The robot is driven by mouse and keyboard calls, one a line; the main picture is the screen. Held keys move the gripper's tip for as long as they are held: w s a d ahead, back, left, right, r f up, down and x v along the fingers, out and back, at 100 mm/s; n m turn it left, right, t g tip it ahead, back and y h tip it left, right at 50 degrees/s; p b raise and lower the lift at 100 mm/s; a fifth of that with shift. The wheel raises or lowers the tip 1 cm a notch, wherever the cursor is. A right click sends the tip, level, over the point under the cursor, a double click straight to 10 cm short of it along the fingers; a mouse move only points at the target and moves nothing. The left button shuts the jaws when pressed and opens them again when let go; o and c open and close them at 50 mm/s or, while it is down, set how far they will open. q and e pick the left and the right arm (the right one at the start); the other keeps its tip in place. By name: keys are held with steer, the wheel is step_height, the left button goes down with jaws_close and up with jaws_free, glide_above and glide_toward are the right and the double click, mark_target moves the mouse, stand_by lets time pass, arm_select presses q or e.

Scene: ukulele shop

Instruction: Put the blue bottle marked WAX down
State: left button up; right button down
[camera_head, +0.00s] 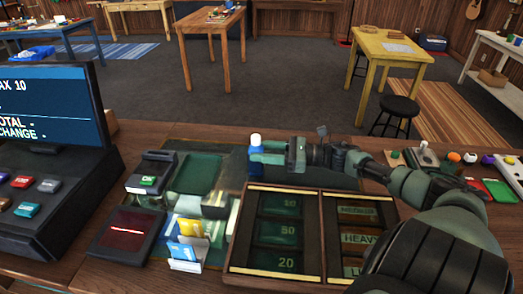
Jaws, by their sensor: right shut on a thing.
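A small blue bottle with a white cap (255,142) stands upright near the middle of the view. My right gripper (264,154) comes in from the right and is shut on the bottle. Its green finger covers part of the bottle's body, and no WAX marking can be read. The bottle is over the dark green mat (222,159) on the counter. I cannot tell whether its base touches the mat. My left gripper is not in view.
A wooden tray with labelled compartments (323,235) lies in front of the bottle. A card terminal (151,173), a card holder (188,262), a scanner pad (128,230) and a till (50,165) stand to the left. Small coloured items sit at right. The mat behind the tray looks partly clear.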

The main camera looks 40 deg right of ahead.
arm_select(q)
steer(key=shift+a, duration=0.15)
arm_select(e)
steer(key=shift+f, duration=0.15)
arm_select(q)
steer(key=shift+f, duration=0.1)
arm_select(e)
steer(key=c, duration=1.2)
jaws_free()
steer(key=shift+f, duration=0.2)
steer(key=shift+c, duration=0.2)
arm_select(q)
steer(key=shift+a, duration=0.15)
arm_select(e)
steer(key=o, duration=0.4)
steer(key=shift+r, duration=0.2)
arm_select(q)
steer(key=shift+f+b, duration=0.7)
steer(key=shift+b, duration=0.1)
arm_select(e)
steer(key=v, duration=1.2)
